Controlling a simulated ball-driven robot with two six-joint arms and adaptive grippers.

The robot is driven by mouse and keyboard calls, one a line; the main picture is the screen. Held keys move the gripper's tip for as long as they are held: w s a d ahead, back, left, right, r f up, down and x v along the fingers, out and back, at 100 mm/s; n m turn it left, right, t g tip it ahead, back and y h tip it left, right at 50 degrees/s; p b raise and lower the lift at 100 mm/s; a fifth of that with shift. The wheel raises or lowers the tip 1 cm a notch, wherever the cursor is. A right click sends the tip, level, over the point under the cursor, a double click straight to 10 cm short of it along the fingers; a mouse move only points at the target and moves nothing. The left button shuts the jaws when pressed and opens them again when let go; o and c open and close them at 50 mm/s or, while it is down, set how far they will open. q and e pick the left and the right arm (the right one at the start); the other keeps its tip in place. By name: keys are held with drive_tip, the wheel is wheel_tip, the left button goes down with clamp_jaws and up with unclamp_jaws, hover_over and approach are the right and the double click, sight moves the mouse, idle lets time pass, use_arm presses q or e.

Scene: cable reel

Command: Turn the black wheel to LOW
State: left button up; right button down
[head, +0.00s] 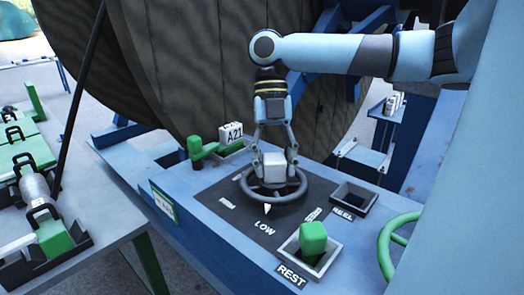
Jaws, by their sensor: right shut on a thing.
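The black wheel (285,196) lies flat on a dark plate of the blue panel, with a grey block at its hub. A white pointer (267,208) at its front rim points toward the LOW label (264,228), just in front of it. My right gripper (275,152) reaches down from above, its two fingers on either side of the hub block, shut on the wheel. The gripper covers part of the wheel's far rim. Other labels on the plate are at the left and right of the wheel, partly hard to read. My left gripper is not in view.
A green block sits in the REST socket (291,274). A REEL socket (353,195) is at the right. A green lever (196,150) and an A21 tag (231,133) stand behind. A large reel (190,60) fills the back; a table with green cases (24,150) is left.

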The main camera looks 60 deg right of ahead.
drive_tip(key=c, duration=0.7)
unclamp_jaws()
drive_tip(key=v, duration=1.2)
drive_tip(key=shift+s+f, duration=0.1)
